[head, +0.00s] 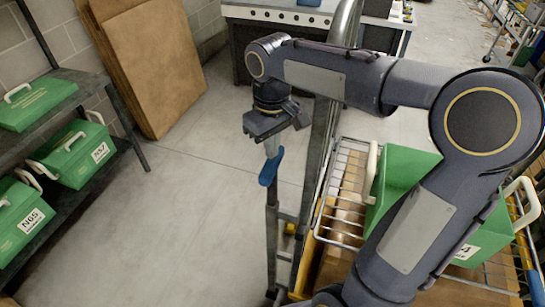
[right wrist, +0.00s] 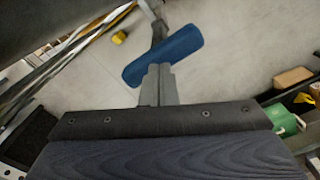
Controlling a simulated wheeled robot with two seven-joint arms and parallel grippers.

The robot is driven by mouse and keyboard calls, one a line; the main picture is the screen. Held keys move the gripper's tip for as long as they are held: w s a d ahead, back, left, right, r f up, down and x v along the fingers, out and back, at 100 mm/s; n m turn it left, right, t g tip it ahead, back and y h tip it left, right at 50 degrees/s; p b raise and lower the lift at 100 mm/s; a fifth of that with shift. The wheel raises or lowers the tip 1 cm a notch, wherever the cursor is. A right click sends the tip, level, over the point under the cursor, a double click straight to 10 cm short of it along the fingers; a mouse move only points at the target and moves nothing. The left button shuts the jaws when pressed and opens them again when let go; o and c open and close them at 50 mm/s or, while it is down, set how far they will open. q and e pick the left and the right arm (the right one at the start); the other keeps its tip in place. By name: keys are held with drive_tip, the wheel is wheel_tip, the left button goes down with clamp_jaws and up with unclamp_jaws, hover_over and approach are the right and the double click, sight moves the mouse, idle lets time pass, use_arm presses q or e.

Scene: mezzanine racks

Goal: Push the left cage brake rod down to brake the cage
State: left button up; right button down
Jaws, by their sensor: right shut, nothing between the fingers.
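The left cage brake rod is a dark upright shaft (head: 271,225) with a blue grip (head: 271,168) at its top, left of the cage. In the right wrist view the blue grip (right wrist: 163,57) lies across, just beyond my fingertips. My right gripper (head: 272,146) points down at the grip from above, shut and empty; its closed fingers (right wrist: 158,84) show in the wrist view. The fingertips are at or touching the grip; I cannot tell whether they press it. The cage (head: 340,190) has wire sides and a grey post. My left gripper is not in view.
Green crates (head: 400,170) stand in the cage under my right arm. A dark shelf rack (head: 70,205) with green boxes (head: 75,150) is at the left. Cardboard sheets (head: 150,70) lean on the wall. A workbench (head: 270,18) is behind. Floor left of the rod is clear.

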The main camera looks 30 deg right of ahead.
sight(272, 169)
drive_tip(key=shift+f+b, duration=2.45)
drive_tip(key=shift+f, duration=1.2)
wheel_tip(272, 169, up, 8)
drive_tip(key=p, duration=0.6)
drive_tip(key=shift+f+p, duration=0.25)
drive_tip(key=shift+p, duration=0.15)
drive_tip(key=shift+f, duration=0.1)
drive_tip(key=shift+s, duration=0.1)
